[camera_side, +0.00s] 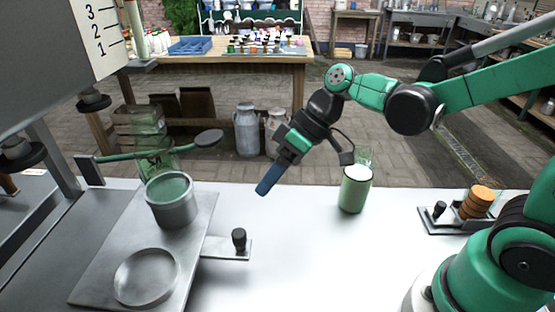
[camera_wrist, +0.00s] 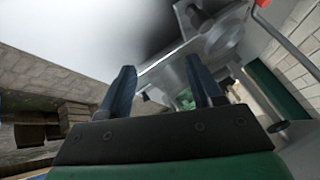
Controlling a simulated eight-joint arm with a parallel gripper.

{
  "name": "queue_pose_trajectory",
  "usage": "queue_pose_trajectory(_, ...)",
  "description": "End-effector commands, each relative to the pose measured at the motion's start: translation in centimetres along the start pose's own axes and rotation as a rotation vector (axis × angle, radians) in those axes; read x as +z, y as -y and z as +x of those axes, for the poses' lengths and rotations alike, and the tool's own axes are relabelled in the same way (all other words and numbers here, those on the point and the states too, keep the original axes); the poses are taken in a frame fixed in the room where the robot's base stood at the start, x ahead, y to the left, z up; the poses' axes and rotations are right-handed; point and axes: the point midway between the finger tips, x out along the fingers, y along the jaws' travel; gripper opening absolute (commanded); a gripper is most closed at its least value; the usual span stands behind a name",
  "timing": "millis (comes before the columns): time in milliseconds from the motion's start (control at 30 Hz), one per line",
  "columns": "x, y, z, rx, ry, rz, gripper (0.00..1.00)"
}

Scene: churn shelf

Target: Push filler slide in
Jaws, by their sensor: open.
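The filler slide (camera_side: 220,249) is a flat metal plate with a black knob (camera_side: 239,239). It sticks out from the right edge of the filler's grey base plate (camera_side: 197,238). My gripper (camera_side: 264,188) hangs in the air above and to the right of the knob, its blue fingers pointing down to the left and apart from the slide. The wrist view shows the two blue fingers of my gripper (camera_wrist: 160,68) spread, with nothing between them. I cannot make out the slide clearly in the wrist view.
A metal cup (camera_side: 172,208) and a shallow round dish (camera_side: 145,276) are on the base plate. A light green canister (camera_side: 354,190) stands to the right on the white table (camera_side: 310,260). A small tray (camera_side: 455,221) with orange-brown discs is farther right. The table between slide and canister is clear.

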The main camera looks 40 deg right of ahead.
Motion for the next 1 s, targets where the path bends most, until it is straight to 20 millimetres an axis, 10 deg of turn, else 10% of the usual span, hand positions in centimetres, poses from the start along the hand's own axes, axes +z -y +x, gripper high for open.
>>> queue_pose_trajectory(500, -0.8, 2.3, 6.0, -0.849, -0.418, -0.719, 0.58)
queue_pose_trajectory(1000, 1.3, 4.8, 7.5, -0.994, -0.627, -0.915, 0.58)
